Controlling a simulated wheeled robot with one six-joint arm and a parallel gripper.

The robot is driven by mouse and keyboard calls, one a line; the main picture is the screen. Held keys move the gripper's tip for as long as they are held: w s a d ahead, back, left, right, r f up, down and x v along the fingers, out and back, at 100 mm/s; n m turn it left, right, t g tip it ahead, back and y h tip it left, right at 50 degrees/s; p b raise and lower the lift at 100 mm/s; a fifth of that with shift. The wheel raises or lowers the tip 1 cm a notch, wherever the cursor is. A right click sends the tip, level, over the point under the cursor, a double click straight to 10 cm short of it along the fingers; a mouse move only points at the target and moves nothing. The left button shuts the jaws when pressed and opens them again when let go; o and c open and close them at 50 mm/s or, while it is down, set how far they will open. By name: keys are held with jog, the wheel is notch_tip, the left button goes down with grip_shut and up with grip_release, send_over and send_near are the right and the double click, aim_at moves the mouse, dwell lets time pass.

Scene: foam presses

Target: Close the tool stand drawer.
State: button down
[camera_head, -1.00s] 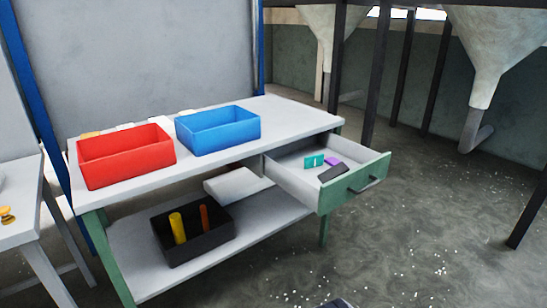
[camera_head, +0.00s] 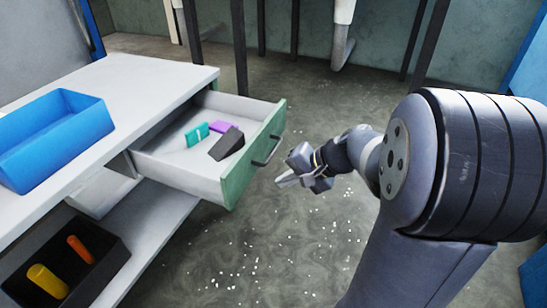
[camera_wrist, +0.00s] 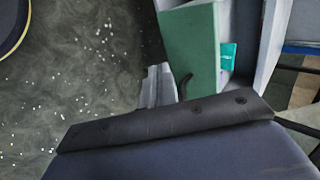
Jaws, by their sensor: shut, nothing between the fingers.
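The tool stand drawer (camera_head: 182,165) is pulled well out of the stand, with a green front (camera_head: 238,172) and a dark handle (camera_head: 268,152). In it lie a teal item (camera_head: 196,134), a purple item (camera_head: 220,126) and a dark grey block (camera_head: 227,143). My gripper (camera_head: 281,182) is shut and empty, a little to the right of the drawer front and apart from it in the head view. In the wrist view my gripper (camera_wrist: 158,78) shows beside the green front (camera_wrist: 190,50) and the dark handle (camera_wrist: 185,85); I cannot tell the exact gap there.
A blue bin (camera_head: 55,140) stands on the stand's white top (camera_head: 150,80). A black box (camera_head: 100,262) with a yellow and an orange cylinder sits on the lower shelf. Dark posts stand behind. The speckled floor (camera_head: 270,240) around the drawer front is free.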

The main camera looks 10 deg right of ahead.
jog(key=w, duration=0.1)
send_near(239, 183)
notch_tip(239, 183, down, 5)
jog(key=w+a, duration=0.1)
jog(key=a, duration=0.1)
jog(key=shift+w+a+r+b, duration=0.15)
jog(key=shift+w+a+b, duration=0.25)
jog(key=shift+w+a, duration=0.25)
jog(key=shift+w, duration=0.1)
